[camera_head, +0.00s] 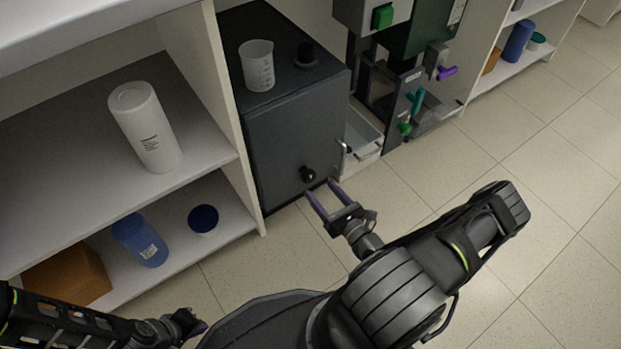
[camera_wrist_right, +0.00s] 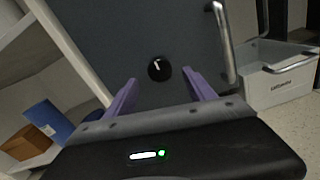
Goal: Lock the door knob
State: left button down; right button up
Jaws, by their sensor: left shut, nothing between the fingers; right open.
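The door knob (camera_head: 307,174) is a small round black knob low on the front of a dark grey cabinet door (camera_head: 290,140). In the right wrist view the knob (camera_wrist_right: 159,68) carries a short white mark, and it appears between and beyond the purple fingers. My right gripper (camera_head: 320,192) is open and empty in front of the door, close to the knob; its fingers also show in the right wrist view (camera_wrist_right: 160,95). I cannot tell if they touch it. My left gripper (camera_head: 195,326) is shut and empty at the bottom left, far from the door.
A metal handle (camera_wrist_right: 223,45) stands out from the door, right of the knob. A white drawer bin (camera_head: 365,137) sits beside the cabinet. A beaker (camera_head: 257,66) stands on the cabinet. White shelves (camera_head: 70,120) with bottles are at left. The floor at right is clear.

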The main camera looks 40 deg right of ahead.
aim_at(311, 179)
jog(key=w+b, duration=0.1)
jog(key=w, duration=0.4)
jog(key=shift+w+f+b, duration=0.1)
jog(key=shift+w+b, duration=0.05)
jog(key=shift+b, duration=0.15)
jog(key=shift+w, duration=0.55)
jog(key=c, duration=1.4)
